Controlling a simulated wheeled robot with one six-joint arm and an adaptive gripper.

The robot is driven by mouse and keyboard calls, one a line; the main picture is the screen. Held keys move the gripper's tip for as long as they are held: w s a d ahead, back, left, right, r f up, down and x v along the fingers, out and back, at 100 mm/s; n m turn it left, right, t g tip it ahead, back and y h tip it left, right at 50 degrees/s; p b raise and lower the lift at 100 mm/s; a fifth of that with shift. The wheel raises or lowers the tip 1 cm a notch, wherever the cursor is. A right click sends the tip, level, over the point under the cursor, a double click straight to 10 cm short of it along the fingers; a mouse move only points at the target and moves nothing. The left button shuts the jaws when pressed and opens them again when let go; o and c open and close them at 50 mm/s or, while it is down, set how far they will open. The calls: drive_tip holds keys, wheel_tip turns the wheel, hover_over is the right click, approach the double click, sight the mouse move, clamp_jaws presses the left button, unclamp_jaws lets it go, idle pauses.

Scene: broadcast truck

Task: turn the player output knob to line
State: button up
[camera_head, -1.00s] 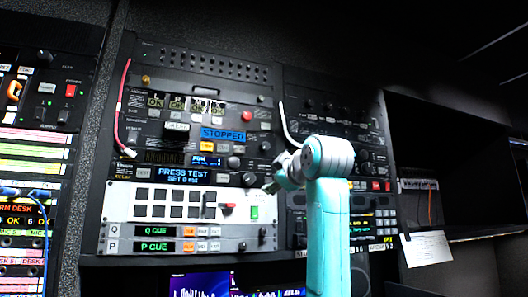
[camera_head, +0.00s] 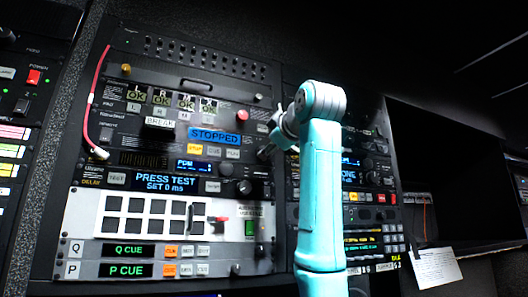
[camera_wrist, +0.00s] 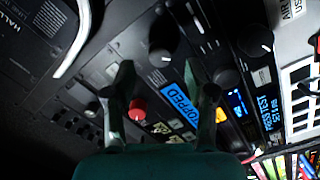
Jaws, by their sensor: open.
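The player panel with its blue STOPPED display (camera_head: 214,137) is in the rack, left of my arm in the head view. The display also shows in the wrist view (camera_wrist: 178,104). A dark round knob (camera_wrist: 160,57) sits beside it, likely the player output knob; its setting and markings are too small to read. My gripper (camera_wrist: 167,81) is open and empty, its two fingers spread in front of the panel with this knob just beyond the gap between the tips. In the head view my gripper (camera_head: 273,139) covers the panel's right end, hiding that area.
A red knob (camera_wrist: 137,108) is close to the left finger, and a larger dark knob (camera_wrist: 224,77) is close to the right fingertip. A white cable (camera_wrist: 75,42) hangs at the upper left of the wrist view. A red cable (camera_head: 95,95) hangs at the rack's left.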

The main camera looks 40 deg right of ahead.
drive_tip(key=x, duration=0.4)
drive_tip(key=shift+w, duration=0.3)
clamp_jaws()
